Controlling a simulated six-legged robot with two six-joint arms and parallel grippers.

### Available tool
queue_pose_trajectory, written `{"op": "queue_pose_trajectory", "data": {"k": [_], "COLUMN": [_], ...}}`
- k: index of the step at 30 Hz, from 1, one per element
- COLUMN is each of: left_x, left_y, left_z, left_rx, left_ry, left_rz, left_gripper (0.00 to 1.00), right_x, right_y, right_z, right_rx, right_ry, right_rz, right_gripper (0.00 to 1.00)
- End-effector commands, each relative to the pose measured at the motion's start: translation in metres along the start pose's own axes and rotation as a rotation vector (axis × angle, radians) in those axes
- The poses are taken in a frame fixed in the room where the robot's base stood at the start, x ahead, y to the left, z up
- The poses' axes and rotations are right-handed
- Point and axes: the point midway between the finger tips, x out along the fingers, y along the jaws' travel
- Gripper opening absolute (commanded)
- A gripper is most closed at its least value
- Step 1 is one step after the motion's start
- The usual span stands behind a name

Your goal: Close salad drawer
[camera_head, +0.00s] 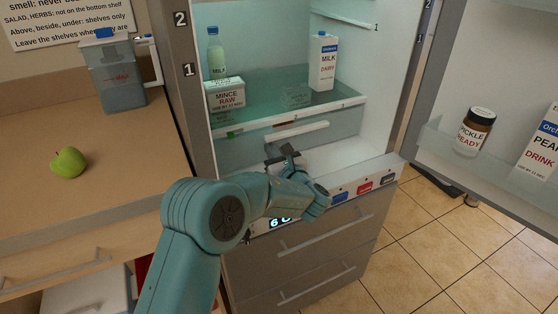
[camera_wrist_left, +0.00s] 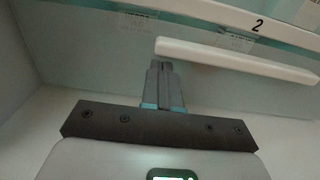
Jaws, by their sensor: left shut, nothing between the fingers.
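The salad drawer (camera_head: 235,155) is the translucent front low in the fridge, below the glass shelf, with a white bar handle (camera_head: 297,132). In the left wrist view the handle (camera_wrist_left: 235,58) runs across the upper right of the drawer front (camera_wrist_left: 100,55). My left gripper (camera_head: 283,153) is just in front of the drawer, below the handle. Its fingers (camera_wrist_left: 162,72) are together and empty, with tips by the handle's left end; I cannot tell if they touch. How far the drawer stands out is unclear, as my arm hides part of it. My right gripper is not in view.
The shelf above (camera_head: 290,118) holds a mince pack (camera_head: 226,95), a milk bottle (camera_head: 216,55) and a milk carton (camera_head: 322,62). The open fridge door at right holds a pickle jar (camera_head: 474,132) and a drink carton (camera_head: 543,145). A counter (camera_head: 110,150) with a green apple (camera_head: 68,162) is at left.

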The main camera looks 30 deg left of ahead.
Motion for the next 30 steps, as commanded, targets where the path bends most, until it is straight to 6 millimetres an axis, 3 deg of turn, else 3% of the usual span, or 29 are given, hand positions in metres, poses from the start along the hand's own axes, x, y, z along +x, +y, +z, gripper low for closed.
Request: {"op": "queue_pose_trajectory", "data": {"k": [13,30], "left_x": [0.017,0.012], "left_y": [0.000,-0.002], "left_z": [0.002,0.003], "left_rx": [-0.001,-0.003], "left_ry": [-0.003,-0.005], "left_rz": [0.000,0.001], "left_gripper": [0.00,0.00], "right_x": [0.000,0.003], "right_y": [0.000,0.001], "right_z": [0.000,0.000], "right_rx": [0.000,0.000], "right_ry": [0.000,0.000], "right_rz": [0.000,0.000], "right_gripper": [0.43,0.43]}}
